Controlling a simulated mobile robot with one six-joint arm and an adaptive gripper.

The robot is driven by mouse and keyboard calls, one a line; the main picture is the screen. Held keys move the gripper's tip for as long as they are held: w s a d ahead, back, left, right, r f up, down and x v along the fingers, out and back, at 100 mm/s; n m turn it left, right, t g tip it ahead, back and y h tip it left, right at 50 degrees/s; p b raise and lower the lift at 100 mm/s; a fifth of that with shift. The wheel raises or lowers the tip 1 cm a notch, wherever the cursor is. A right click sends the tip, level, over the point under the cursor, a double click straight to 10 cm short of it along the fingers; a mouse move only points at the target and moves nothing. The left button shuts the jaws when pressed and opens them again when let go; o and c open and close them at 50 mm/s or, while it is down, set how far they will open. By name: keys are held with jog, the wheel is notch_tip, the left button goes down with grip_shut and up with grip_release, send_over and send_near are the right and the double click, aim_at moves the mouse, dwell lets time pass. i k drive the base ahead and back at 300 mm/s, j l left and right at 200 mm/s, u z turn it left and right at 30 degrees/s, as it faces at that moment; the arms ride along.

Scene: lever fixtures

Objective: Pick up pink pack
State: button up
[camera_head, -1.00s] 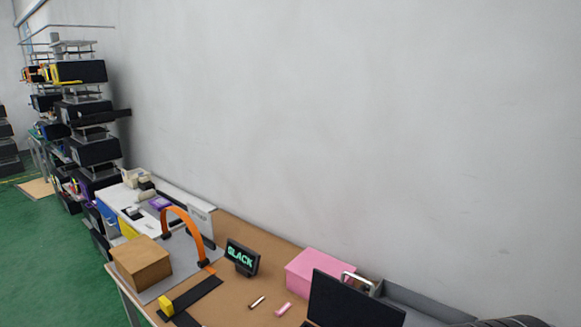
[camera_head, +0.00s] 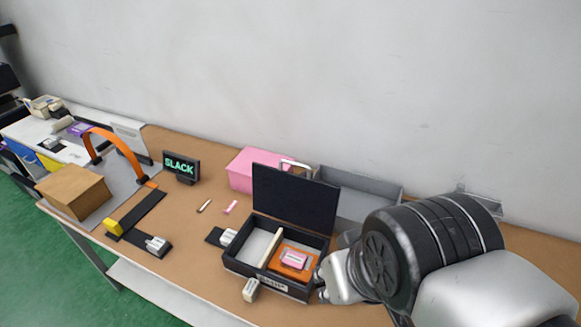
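A small pink pack (camera_head: 293,258) with a pale label lies on an orange piece (camera_head: 287,270) in the right compartment of an open black box (camera_head: 265,284). The box's dark lid stands upright behind it. A large pink box (camera_head: 256,168) stands on the table behind the lid. A small pink piece (camera_head: 231,207) lies on the tabletop left of the black box. My arm comes in from the right, and its silver end (camera_head: 334,280) is close to the box's right side. The fingers cannot be made out clearly.
A brown table (camera_head: 185,225) stands against a grey wall. A SLACK display (camera_head: 181,167), an orange arch (camera_head: 113,137), a brown block (camera_head: 74,192) and a yellow-handled black fixture (camera_head: 138,215) are to the left. A grey tray (camera_head: 360,195) lies behind the box.

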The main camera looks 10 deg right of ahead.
aim_at(294, 260)
jog(key=i+j+z, duration=0.25)
jog(key=j, duration=0.25)
jog(key=j+z, duration=0.25)
jog(key=j, duration=0.2)
jog(key=j+z, duration=0.25)
jog(key=j, duration=0.25)
